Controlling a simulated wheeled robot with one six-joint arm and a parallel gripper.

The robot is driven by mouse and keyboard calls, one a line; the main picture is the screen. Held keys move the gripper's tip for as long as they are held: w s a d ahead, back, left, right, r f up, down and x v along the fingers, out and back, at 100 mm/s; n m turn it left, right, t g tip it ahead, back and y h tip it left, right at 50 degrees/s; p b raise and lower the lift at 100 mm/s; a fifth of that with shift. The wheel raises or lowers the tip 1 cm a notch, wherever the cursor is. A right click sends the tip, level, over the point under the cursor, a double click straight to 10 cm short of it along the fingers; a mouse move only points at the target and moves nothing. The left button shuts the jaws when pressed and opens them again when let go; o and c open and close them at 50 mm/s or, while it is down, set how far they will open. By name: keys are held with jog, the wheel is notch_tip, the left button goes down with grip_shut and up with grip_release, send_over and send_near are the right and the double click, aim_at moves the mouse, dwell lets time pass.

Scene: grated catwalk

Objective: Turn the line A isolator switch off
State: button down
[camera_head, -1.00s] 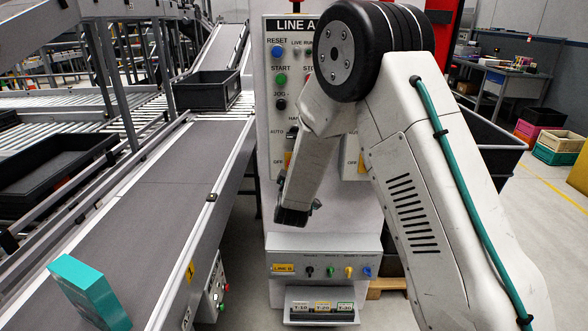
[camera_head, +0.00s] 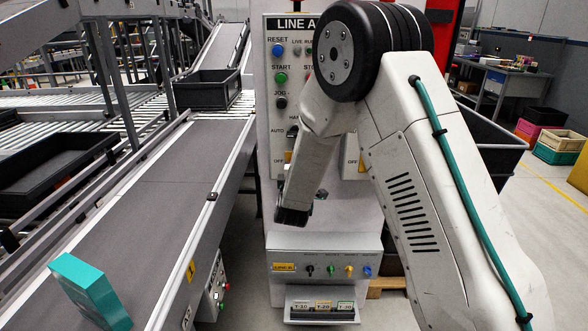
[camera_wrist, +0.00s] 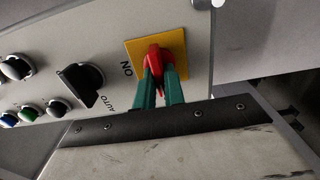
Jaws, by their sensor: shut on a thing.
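The isolator switch has a red handle (camera_wrist: 154,61) on a yellow square plate (camera_wrist: 178,42) in the wrist view. The word ON is printed beside the plate, on its left in that view. My gripper (camera_wrist: 159,82) has green fingers shut on the red handle. Part of the handle is hidden between the fingers, and I cannot tell its exact angle. In the head view my arm hides the handle; a strip of a yellow plate (camera_head: 288,157) shows left of my forearm on the LINE A panel (camera_head: 293,25). Another OFF label shows right of my forearm.
A black selector knob (camera_wrist: 80,82) marked AUTO sits close to the plate. Below in the head view is a lower box (camera_head: 322,268) with several small coloured knobs. A conveyor (camera_head: 165,195) with a teal box (camera_head: 90,290) runs on the left.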

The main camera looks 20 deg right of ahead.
jog(key=c, duration=1.5)
grip_release()
jog(key=v, duration=0.7)
jog(key=shift+s+a, duration=0.15)
jog(key=shift+s, duration=0.2)
